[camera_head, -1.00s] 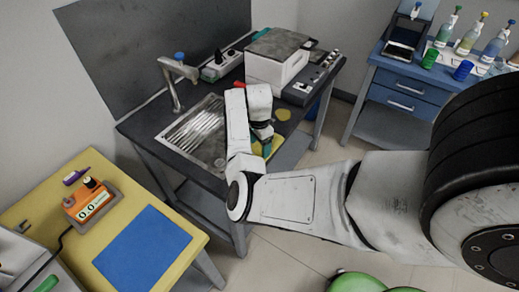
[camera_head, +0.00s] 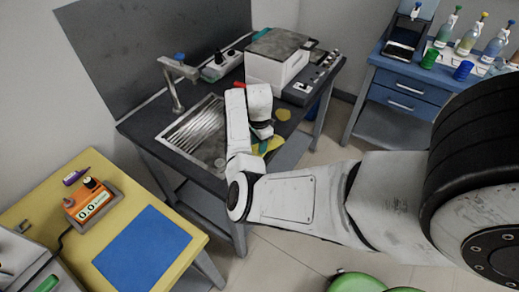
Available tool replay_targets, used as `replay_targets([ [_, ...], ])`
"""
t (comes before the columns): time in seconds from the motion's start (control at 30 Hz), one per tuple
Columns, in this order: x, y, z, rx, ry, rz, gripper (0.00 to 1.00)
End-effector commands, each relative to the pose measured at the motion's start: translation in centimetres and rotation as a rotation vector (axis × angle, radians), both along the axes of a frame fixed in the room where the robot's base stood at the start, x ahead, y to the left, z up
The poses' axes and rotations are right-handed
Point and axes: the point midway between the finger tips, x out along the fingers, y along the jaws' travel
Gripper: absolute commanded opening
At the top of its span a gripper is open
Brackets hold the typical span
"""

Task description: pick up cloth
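A yellow piece that looks like the cloth (camera_head: 273,144) lies at the front edge of the dark sink counter, partly hidden by my arm. A small teal part shows beside it. My gripper (camera_head: 262,133) points down at the counter, right above or against the yellow piece. Its fingers are small and mostly hidden behind my wrist, so I cannot tell whether they are open or shut, or whether they touch the cloth.
The counter (camera_head: 140,127) holds a sink (camera_head: 192,138) with a tap, a grey-white box (camera_head: 277,62) and a small yellow round item (camera_head: 283,115). A yellow table (camera_head: 225,238) stands front left. A blue cabinet (camera_head: 400,96) with bottles stands back right.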

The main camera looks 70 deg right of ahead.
Motion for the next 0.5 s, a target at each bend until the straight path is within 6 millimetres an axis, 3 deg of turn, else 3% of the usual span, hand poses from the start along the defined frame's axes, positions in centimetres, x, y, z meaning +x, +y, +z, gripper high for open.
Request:
replay_targets([
  [0.37,-0.03,0.03,-0.08,0.001,0.000,0.000,0.10],
  [0.5,-0.02,0.03,0.52,0.001,0.000,0.000,0.00],
])
